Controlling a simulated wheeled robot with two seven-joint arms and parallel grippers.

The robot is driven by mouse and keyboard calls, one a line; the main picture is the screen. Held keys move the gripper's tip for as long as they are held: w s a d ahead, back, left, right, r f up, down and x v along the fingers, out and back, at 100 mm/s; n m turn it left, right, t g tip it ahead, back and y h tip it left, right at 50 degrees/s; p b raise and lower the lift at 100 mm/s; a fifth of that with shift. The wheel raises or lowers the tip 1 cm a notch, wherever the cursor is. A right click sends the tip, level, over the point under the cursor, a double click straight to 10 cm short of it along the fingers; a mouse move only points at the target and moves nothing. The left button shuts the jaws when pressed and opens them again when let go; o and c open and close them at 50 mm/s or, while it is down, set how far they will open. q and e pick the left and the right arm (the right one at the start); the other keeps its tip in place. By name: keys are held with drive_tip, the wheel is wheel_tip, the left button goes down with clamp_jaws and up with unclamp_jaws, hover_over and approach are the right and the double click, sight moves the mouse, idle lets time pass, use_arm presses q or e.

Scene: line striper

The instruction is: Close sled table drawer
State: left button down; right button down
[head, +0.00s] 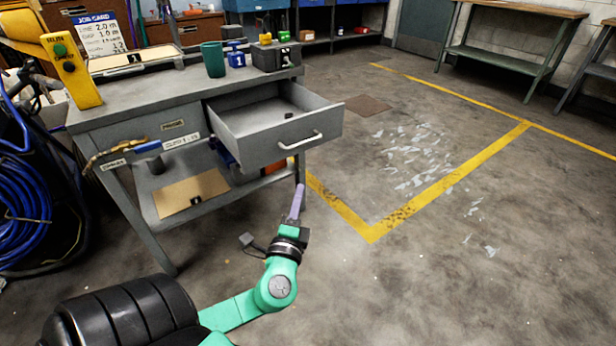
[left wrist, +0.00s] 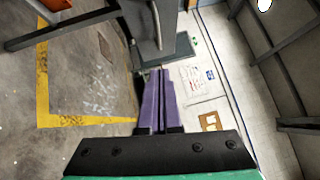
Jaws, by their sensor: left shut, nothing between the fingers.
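The grey sled table (head: 140,100) stands at the left of the head view. Its drawer (head: 290,132) is pulled out to the right, with a pale bar handle (head: 300,141) on its front and a small dark item inside. My left gripper (head: 300,188) is shut and empty, its purple fingers pointing up, below the drawer front in the picture and apart from the handle. In the left wrist view the shut fingers (left wrist: 160,73) point towards grey metal parts that I cannot identify for sure. My right gripper is in neither view.
A green cup (head: 213,60) and a dark grey box (head: 275,57) stand on the tabletop. A blue hose coil (head: 22,205) is at the left. The lower shelf holds a cardboard piece (head: 185,192). The floor to the right is open, with yellow lines (head: 450,190).

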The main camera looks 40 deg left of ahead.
use_arm(q)
drive_tip(key=w+a+r, duration=0.2)
drive_tip(key=w+a, duration=0.6)
drive_tip(key=w, duration=0.1)
drive_tip(key=shift+w+a, duration=0.15)
drive_tip(key=shift+a, duration=0.15)
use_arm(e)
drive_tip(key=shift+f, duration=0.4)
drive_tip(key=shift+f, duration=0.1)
